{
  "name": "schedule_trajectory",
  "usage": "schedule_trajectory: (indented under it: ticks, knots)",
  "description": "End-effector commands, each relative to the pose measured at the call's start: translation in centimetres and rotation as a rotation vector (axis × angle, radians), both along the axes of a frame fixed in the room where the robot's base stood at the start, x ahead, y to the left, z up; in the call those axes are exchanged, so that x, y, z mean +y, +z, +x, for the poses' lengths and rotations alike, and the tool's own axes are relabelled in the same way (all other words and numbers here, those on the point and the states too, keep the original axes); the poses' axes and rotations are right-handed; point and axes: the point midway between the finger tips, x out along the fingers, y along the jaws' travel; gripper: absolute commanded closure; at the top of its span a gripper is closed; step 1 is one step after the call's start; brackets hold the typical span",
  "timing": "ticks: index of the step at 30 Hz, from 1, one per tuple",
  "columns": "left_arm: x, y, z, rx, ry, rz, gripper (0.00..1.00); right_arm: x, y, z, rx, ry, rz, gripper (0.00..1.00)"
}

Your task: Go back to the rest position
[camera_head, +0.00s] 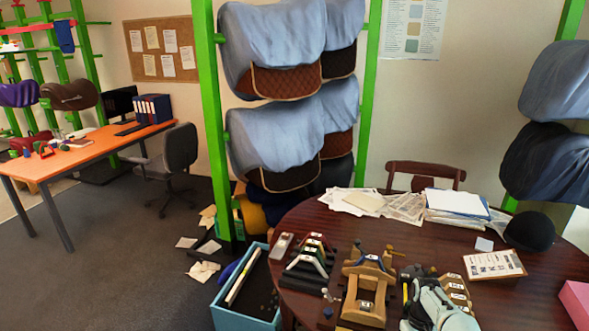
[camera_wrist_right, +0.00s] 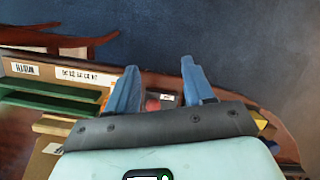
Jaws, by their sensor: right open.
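My right gripper (camera_wrist_right: 162,82) is open in the right wrist view, with its two blue fingers apart and nothing visible held between them. In the head view my pale teal right arm shows at the bottom, over the near edge of the round dark wooden table (camera_head: 510,312). A wooden saddle tree stand (camera_head: 365,310) is left of that arm, with a dark, blue-marked arched piece across its upper part. A black stepped rack (camera_head: 303,275) with several labelled arched bars is further left. My left gripper is not in view.
A blue bin (camera_head: 245,312) stands on the floor left of the table. Papers (camera_head: 400,206), a dark cap (camera_head: 530,231), a clipboard (camera_head: 494,264) and a pink box (camera_head: 577,300) lie on the table. A labelled wooden rack (camera_head: 455,286) is beside my right arm. Open floor is at left.

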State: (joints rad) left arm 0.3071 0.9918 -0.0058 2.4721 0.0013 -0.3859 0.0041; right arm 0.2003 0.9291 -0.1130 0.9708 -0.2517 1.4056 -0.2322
Motion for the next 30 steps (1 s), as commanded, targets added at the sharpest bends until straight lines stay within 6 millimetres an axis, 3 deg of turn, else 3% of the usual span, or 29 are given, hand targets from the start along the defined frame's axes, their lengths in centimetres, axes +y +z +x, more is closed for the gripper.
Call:
schedule_trajectory:
  ticks: [1, 6, 12, 16, 21, 25, 30]
  knots:
    - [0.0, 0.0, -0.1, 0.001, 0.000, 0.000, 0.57, 1.1, -2.6, -0.8, -0.004, -0.001, 0.023, 0.48]
    - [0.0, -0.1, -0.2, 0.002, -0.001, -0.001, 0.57, 6.2, -11.4, -4.7, -0.064, -0.049, 0.103, 0.48]
    - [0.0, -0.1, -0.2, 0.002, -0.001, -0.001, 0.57, 12.9, -18.2, -12.5, -0.128, -0.167, 0.184, 0.48]
    - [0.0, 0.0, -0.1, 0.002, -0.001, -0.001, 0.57, 16.7, -20.0, -18.7, -0.159, -0.264, 0.210, 0.48]
    - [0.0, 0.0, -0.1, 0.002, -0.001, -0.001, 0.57, 19.6, -19.7, -25.4, -0.187, -0.372, 0.212, 0.48]
    - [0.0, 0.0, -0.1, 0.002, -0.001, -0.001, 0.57, 20.5, -18.9, -28.3, -0.203, -0.418, 0.204, 0.48]
    - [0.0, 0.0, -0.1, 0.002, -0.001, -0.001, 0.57, 20.8, -18.5, -29.3, -0.212, -0.437, 0.199, 0.48]
